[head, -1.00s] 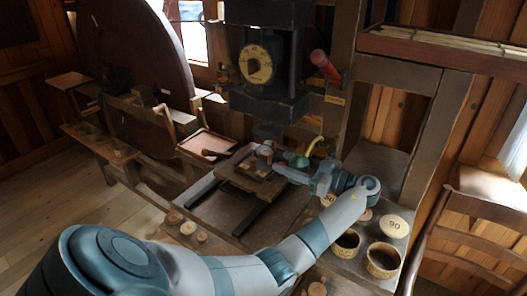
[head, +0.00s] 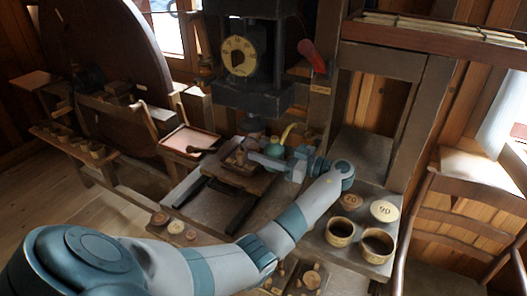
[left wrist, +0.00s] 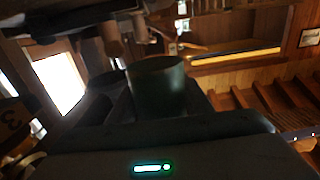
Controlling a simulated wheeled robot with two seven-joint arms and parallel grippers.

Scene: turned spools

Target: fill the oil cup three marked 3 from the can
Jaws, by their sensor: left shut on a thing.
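I cannot make out in the head view which cup bears the 3. My right gripper is out of view.
The press with a round dial (head: 238,56) stands behind the platform (head: 243,178). Two round pots (head: 340,232) and a pale disc marked 90 (head: 384,211) stand on the bench at right. A pinkish tray (head: 190,140) lies left of the platform. Small discs (head: 176,227) stand at front left.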

